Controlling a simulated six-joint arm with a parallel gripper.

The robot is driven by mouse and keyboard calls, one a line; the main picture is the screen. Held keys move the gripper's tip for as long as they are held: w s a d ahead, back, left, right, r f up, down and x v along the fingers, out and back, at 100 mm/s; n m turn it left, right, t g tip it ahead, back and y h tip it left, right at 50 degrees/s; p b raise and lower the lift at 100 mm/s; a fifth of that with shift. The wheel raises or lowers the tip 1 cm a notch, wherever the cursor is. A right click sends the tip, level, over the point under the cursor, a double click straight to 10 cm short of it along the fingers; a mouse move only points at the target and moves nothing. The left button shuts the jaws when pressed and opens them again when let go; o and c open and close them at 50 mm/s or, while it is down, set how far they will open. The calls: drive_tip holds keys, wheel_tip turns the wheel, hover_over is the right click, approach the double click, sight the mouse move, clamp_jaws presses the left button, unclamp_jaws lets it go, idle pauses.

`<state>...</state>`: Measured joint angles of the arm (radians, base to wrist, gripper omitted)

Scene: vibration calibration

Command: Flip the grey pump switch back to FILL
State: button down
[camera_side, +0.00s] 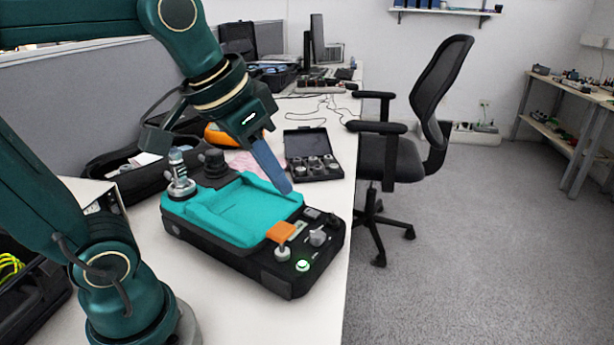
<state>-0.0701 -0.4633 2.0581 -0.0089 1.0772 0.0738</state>
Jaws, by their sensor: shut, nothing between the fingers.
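A black calibration unit (222,258) with a turquoise top recess (235,210) sits on the white bench. Its right-hand panel carries a grey knob or switch (318,237), a second silvery knob (282,254), an orange tab (281,232) and a green-lit button (303,265). I cannot tell which control is the pump switch, and its labels are too small to read. My gripper (287,188) is shut and empty. Its blue-grey fingers point down over the unit's far right edge, up and left of the grey knob and apparently apart from it.
An open black case (313,154) with several metal pieces lies behind the unit. A metal fitting (180,175) stands at the unit's back left corner. A black bag (140,170) is to the left. The bench edge and an office chair (392,155) are to the right.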

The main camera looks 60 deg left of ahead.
drive_tip(key=s+d+f, duration=0.1)
drive_tip(key=s+f, duration=0.4)
drive_tip(key=f, duration=0.1)
drive_tip(key=shift+s+d, duration=0.15)
drive_tip(key=shift+s, duration=0.1)
drive_tip(key=w+a+r+n+y, duration=0.1)
drive_tip(key=w+a+r+n, duration=0.25)
drive_tip(key=w+r, duration=0.5)
drive_tip(key=w+a+f+n+g, duration=0.1)
drive_tip(key=w+a+f+g, duration=0.1)
drive_tip(key=w+a, duration=0.5)
drive_tip(key=shift+w+f+g+y, duration=0.3)
drive_tip(key=shift+w+f, duration=0.05)
drive_tip(key=shift+f, duration=0.45)
